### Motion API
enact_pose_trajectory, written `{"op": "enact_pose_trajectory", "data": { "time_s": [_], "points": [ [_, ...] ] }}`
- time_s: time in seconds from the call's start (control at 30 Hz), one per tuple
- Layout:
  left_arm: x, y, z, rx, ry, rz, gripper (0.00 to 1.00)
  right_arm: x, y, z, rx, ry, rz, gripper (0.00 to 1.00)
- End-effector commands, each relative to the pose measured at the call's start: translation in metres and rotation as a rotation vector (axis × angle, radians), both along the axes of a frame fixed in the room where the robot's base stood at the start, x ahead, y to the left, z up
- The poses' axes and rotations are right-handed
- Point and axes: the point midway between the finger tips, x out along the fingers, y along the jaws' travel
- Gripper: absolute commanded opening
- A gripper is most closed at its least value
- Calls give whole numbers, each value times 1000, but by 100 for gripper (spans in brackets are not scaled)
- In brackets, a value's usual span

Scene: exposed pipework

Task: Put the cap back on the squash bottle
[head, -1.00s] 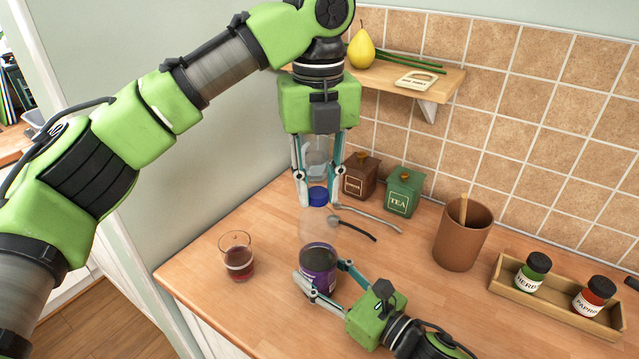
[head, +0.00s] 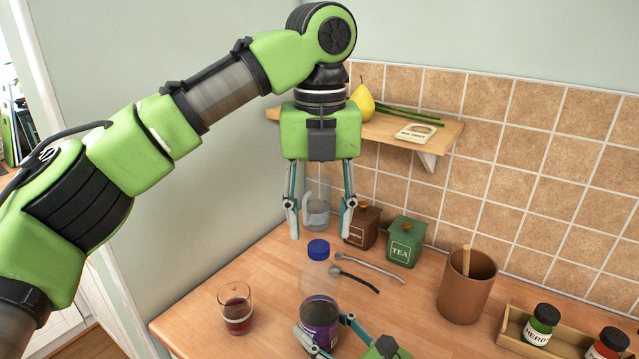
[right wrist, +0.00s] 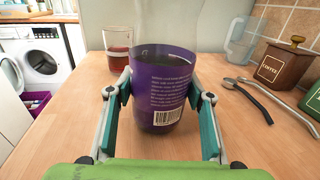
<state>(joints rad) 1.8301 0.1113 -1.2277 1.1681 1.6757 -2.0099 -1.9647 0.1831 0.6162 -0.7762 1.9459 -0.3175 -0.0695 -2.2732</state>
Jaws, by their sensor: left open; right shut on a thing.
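The squash bottle (head: 319,312) stands upright on the worktop, clear above with dark squash inside and a purple label (right wrist: 165,88). The blue cap (head: 318,249) sits on top of its neck; how tightly it is seated I cannot tell. My left gripper (head: 319,236) is open and empty, pointing down above the cap, its fingers apart from it. My right gripper (right wrist: 158,92) is shut on the bottle's lower body, one finger on each side of the label. In the head view its arm is mostly cut off at the bottom edge. The right wrist view leaves out the cap.
A glass of dark drink (head: 236,308) stands left of the bottle. Two spoon-like utensils (head: 357,281) lie to its right. Behind are a clear jug (head: 317,213), a brown canister (head: 362,228) and a green TEA canister (head: 404,241). A brown pot (head: 466,287) and spice rack (head: 567,349) stand right.

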Motion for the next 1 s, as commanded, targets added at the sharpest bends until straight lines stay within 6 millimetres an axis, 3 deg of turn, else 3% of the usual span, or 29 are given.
{"op": "enact_pose_trajectory", "data": {
  "time_s": [0.2, 0.4, 0.83, 0.87, 0.9, 1.0],
  "points": [
    [1, 0, 49, 1, -5, 5, 42, 0, 0, 0, -1, 0, -1, 0],
    [0, 0, 74, 2, -1, 2, 42, 0, 0, 0, -1, 0, -1, 0],
    [0, 0, 82, -1, 0, 1, 42, 0, 0, 0, -1, -1, -1, 0],
    [0, 0, 82, -1, 0, 1, 42, 0, 0, 0, -1, -1, -1, 55],
    [0, 0, 82, -1, 0, 1, 42, 0, 0, 0, -1, -1, -1, 66],
    [0, 0, 82, -1, 0, 1, 42, 0, 0, 0, -1, -1, -1, 67]
  ]
}}
